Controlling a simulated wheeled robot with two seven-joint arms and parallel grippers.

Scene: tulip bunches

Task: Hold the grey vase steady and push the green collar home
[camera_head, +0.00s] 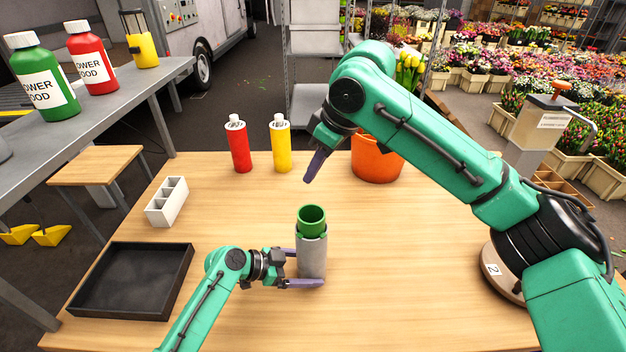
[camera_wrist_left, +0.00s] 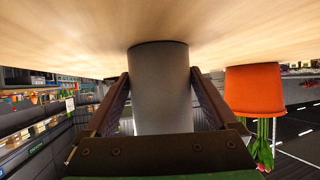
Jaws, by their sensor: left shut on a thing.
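The grey vase (camera_head: 312,256) stands upright on the wooden table near its middle. The green collar (camera_head: 312,221) sits in the vase's mouth and stands up above the rim. My left gripper (camera_head: 306,268) is shut on the vase low on its body, one finger on each side. The left wrist view, turned upside down, shows the vase (camera_wrist_left: 161,88) between the two fingers; the collar is hidden there. My right gripper (camera_head: 311,178) hangs above and behind the collar, pointing down, apart from it. Its fingers overlap in view, so its opening is unclear.
An orange bucket (camera_head: 376,160) stands behind, partly covered by my right arm. Red (camera_head: 238,146) and yellow (camera_head: 280,143) bottles stand at the table's back edge. A white divided box (camera_head: 160,212) and a black tray (camera_head: 84,305) lie at left. The table around the vase is clear.

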